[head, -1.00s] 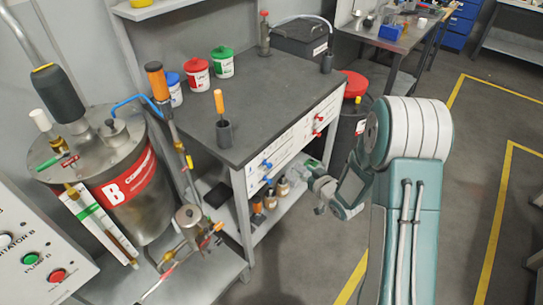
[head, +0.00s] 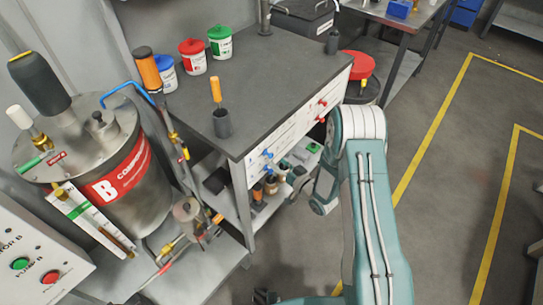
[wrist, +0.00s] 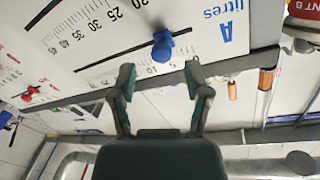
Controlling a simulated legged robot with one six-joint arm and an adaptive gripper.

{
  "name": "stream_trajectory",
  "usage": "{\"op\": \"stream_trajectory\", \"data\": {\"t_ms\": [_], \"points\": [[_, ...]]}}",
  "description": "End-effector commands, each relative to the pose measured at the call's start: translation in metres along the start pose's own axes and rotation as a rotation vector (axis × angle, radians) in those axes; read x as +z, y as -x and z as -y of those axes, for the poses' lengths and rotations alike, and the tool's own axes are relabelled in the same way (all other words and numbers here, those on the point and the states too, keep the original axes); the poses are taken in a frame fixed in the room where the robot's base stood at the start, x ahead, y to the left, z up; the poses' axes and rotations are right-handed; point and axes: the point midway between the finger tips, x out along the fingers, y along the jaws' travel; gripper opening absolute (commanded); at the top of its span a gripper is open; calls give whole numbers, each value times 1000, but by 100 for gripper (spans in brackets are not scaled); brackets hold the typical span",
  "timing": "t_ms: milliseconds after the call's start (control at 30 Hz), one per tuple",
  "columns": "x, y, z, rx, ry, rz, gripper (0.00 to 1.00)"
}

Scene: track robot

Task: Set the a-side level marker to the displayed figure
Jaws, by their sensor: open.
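My gripper (wrist: 160,80) is open and empty, its two dark fingers spread apart in the wrist view. A blue marker (wrist: 162,45) sits on a dark slot just beyond the gap between the fingertips, apart from them as far as I can tell. The white scale panel (wrist: 205,40) around it bears a blue "A litres" and printed numbers. The marker stands near the low numbers, around 5 to 10; its exact reading is unclear. The displayed figure is not readable in either view.
The dark tabletop (head: 280,85) holds tubs and an orange-handled tool (head: 216,92). A steel "B" vessel (head: 135,195) stands left. Bottles (head: 270,185) sit on the shelf below. Floor at right is clear.

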Motion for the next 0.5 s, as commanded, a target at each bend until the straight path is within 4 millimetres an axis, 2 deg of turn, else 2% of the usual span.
{"op": "stream_trajectory", "data": {"t_ms": [100,200,500], "points": [[0,-21,1,-2,1,-1,62],[0,-32,0,-2,2,-1,62],[0,-42,0,1,0,0,62]]}}
